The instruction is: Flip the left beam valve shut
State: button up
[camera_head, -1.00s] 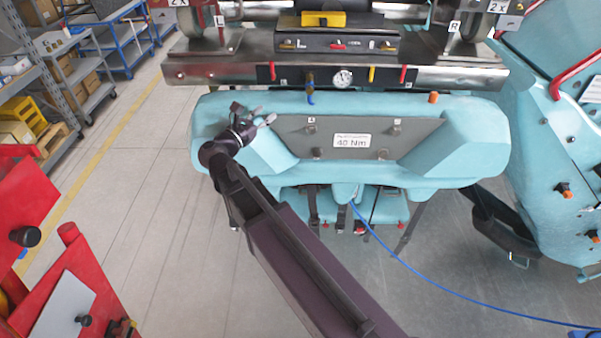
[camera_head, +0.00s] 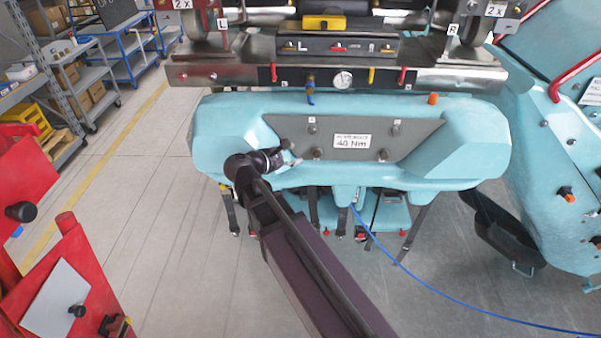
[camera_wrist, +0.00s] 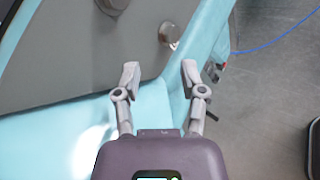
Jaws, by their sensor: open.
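The metal beam (camera_head: 225,78) runs across the top of the teal car. At its left part a small red lever (camera_head: 273,72) hangs downward, which looks like the left beam valve. A blue-and-yellow fitting (camera_head: 310,88) and a round gauge (camera_head: 343,79) sit to its right. My gripper (camera_head: 294,158) is well below the beam, at the lower left of the grey panel. In the wrist view my gripper (camera_wrist: 160,75) is open with nothing between its fingers. It faces the grey panel (camera_wrist: 60,55) and teal shell, and no beam valve shows there.
A yellow lever (camera_head: 371,75) and another red lever (camera_head: 403,75) hang on the beam's right part. Knobs (camera_wrist: 172,33) stick out of the panel near my fingers. A red cabinet (camera_head: 75,275) stands at left. A blue hose (camera_head: 440,287) crosses the floor.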

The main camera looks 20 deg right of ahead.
jog(key=shift+s+d+f+m+g+y+b, duration=0.3)
jog(key=shift+s+f+m, duration=0.3)
jog(key=shift+f, duration=0.3)
jog(key=shift+s+d+f+m+g+y+b, duration=0.15)
jog(key=shift+s+d+f+m+g+y, duration=0.2)
jog(key=shift+s+f+m, duration=0.4)
jog(key=shift+f+n, duration=0.1)
jog(key=shift+n, duration=0.15)
jog(key=s+a+f+m+g+y+b, duration=0.1)
jog(key=s+f+m+y+b, duration=0.3)
jog(key=f, duration=0.5)
jog(key=s+a+f+m+g+y+b, duration=0.1)
jog(key=s+f+m+g+y+b, duration=0.3)
jog(key=s+f+m+y, duration=0.3)
notch_tip(320, 180, down, 4)
jog(key=s+m, duration=0.1)
jog(key=m, duration=0.3)
jog(key=shift+s+a+r+y+b, duration=0.25)
jog(key=shift+a+y+b, duration=0.1)
jog(key=shift+s, duration=0.1)
